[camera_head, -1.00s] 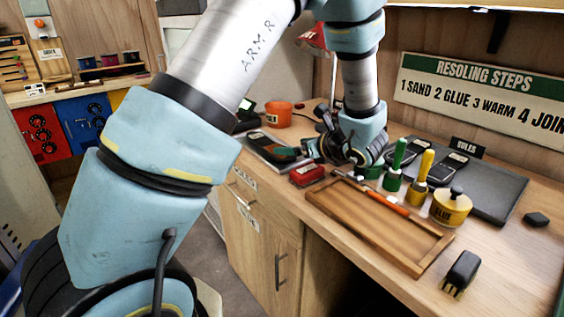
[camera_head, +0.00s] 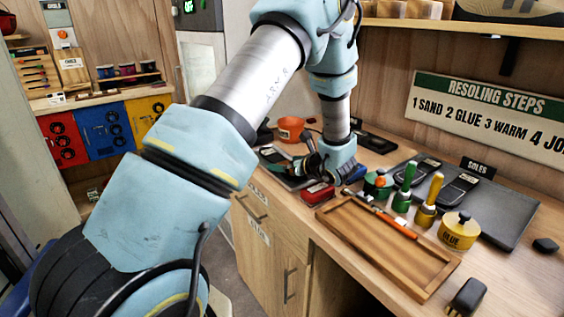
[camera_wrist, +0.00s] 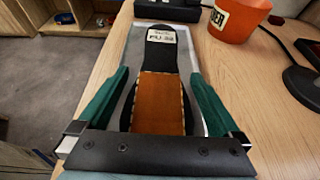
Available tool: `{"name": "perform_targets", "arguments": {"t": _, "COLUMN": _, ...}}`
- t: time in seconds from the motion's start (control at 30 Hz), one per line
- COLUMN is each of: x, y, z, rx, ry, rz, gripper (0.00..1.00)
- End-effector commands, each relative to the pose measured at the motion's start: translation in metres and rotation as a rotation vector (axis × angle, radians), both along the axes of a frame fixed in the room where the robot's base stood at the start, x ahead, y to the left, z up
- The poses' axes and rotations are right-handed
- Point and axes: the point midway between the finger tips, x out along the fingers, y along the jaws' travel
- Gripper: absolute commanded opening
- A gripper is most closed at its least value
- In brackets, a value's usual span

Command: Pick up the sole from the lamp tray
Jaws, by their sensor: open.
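The sole (camera_wrist: 160,60) lies on the grey lamp tray (camera_wrist: 138,42) in the wrist view. It is black with a white label at its far end and an orange-brown middle part. My gripper (camera_wrist: 158,95) is open, with one green finger on each side of the sole. A gap shows between the fingers and the sole, and I cannot tell the height of the fingertips above the tray. In the head view my gripper (camera_head: 314,160) is over the tray (camera_head: 272,158) and hides most of it and the sole.
An orange bucket (camera_wrist: 238,18) stands beyond the tray, with a dark round base (camera_wrist: 302,84) to the right. The bench's front edge is close on the left.

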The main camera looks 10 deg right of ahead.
Motion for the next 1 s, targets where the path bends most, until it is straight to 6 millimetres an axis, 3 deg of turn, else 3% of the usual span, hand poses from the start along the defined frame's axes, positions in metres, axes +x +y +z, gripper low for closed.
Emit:
{"name": "perform_targets", "arguments": {"t": 0.17, "x": -0.0001, "y": -0.0003, "z": -0.0003, "rx": 0.0, "ry": 0.0, "rz": -0.001, "gripper": 0.98}}
{"name": "perform_targets", "arguments": {"t": 0.9, "x": -0.0007, "y": -0.0003, "z": -0.0005, "rx": 0.0, "ry": 0.001, "rz": 0.0, "gripper": 0.14}}
{"name": "perform_targets", "arguments": {"t": 1.0, "x": -0.0005, "y": -0.0003, "z": -0.0002, "rx": 0.0, "ry": 0.001, "rz": 0.0, "gripper": 0.12}}
